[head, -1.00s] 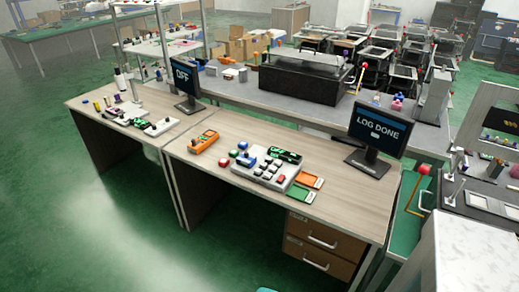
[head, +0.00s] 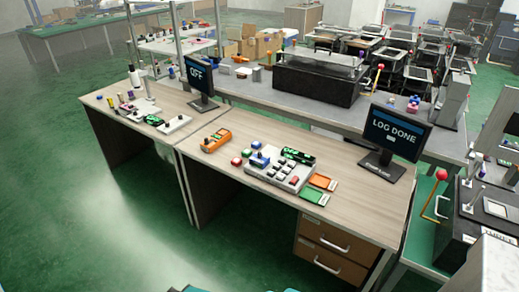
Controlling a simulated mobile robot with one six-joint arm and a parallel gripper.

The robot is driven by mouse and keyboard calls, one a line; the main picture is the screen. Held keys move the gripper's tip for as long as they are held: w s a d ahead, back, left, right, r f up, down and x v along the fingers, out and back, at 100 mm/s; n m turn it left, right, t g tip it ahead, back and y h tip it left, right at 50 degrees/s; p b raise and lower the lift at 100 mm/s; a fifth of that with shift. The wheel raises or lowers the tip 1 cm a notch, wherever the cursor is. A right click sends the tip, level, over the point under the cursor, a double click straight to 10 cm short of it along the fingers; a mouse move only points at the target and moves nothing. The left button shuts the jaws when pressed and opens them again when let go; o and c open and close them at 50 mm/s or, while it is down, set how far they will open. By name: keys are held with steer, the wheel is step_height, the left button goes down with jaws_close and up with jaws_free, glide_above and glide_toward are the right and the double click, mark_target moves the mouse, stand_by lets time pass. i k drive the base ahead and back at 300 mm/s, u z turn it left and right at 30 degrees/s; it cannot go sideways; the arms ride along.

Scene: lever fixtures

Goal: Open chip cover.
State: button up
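No part is clearly marked as the chip cover, and I cannot tell which piece it is. A black lever fixture (head: 484,208) stands at the right edge, with a light square plate (head: 495,208) on top and an orange lever with a red ball (head: 441,175) at its left side. A long black fixture (head: 318,86) with a clear top stands on the grey bench behind the desks, with another red-tipped lever (head: 381,67) at its right end. Whether any cover is open is too small to tell. My gripper is not in view.
A wooden desk (head: 235,185) holds a button panel (head: 280,170), an orange device (head: 216,140) and a monitor reading LOG DONE (head: 396,133). A second monitor reads OFF (head: 198,75). Drawers (head: 330,245) are under the desk's right end. Green floor (head: 60,215) is clear at left.

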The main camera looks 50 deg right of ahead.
mark_target(258, 157)
steer(key=u, duration=0.05)
steer(key=i, duration=1)
steer(key=z, duration=0.05)
